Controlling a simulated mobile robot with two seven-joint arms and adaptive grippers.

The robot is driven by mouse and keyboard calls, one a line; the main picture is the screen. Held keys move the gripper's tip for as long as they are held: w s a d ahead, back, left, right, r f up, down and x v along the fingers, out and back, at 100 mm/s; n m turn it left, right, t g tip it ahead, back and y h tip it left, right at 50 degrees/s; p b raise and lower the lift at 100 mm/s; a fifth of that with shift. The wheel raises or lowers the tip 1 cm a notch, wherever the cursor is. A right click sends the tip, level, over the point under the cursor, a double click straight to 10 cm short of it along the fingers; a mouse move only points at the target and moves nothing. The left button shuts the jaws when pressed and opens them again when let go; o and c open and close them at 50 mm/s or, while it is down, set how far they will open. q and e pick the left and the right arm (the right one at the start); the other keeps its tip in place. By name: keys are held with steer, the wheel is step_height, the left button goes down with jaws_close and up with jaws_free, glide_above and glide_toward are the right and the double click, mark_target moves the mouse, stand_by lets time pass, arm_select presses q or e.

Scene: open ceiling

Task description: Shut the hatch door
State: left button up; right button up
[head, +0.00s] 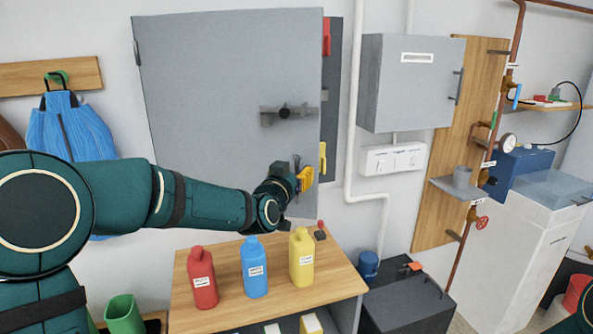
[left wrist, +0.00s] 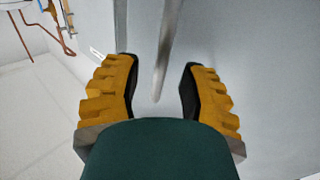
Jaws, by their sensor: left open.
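The hatch door (head: 215,90) is a large flat grey panel on the back wall in the head view. It stands ajar, with a darker grey recess showing past its right edge. A dark latch handle (head: 284,112) sits on its right half. My left gripper (head: 305,180) is at the door's lower right, below the handle. In the left wrist view its yellow fingers (left wrist: 160,95) are apart, with a narrow grey bar (left wrist: 168,50) showing between them. I cannot tell whether they touch it. The grey surface beyond fills most of that view. My right gripper is out of view.
A wooden table (head: 340,279) below holds a red bottle (head: 202,280), a blue bottle (head: 254,269) and a yellow bottle (head: 301,260). A white pipe (head: 354,120) and a grey wall cabinet (head: 410,85) are right of the door. A blue backpack (head: 70,130) hangs at left.

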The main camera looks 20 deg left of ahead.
arm_select(q)
steer(key=shift+w, duration=0.7)
steer(key=shift+c, duration=0.4)
